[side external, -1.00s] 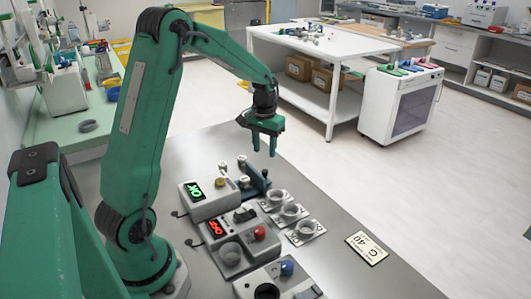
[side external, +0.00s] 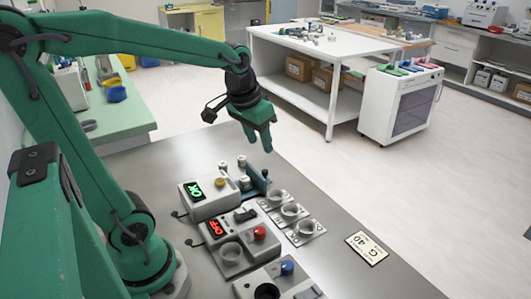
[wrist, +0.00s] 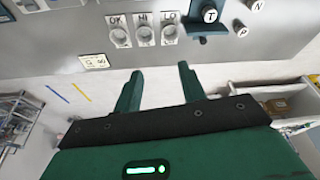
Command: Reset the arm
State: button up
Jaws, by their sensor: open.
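My gripper (side external: 259,146) is open and empty in the side external view. It hangs in the air above the far part of the grey bench, beyond the dark blue rack (side external: 262,187). In the wrist view my gripper (wrist: 160,70) shows two green fingers standing apart with nothing between them. My forearm is nearly level, and the fingers tilt down to the right. The gripper touches nothing that I can see.
On the grey bench (side external: 335,235) stand a box with a green OK display (side external: 195,189), a box with a red OFF display (side external: 216,229) and three labelled cups (side external: 290,211). A G 40 plate (side external: 367,247) lies to the right. A white table (side external: 325,42) stands behind.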

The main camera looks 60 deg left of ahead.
jog(key=s+d+r+m+t, duration=0.1)
jog(key=s+d+m+t, duration=0.1)
jog(key=s+d, duration=0.3)
jog(key=shift+s+d+h, duration=0.25)
jog(key=shift+s+h, duration=0.05)
jog(key=shift+s, duration=1.8)
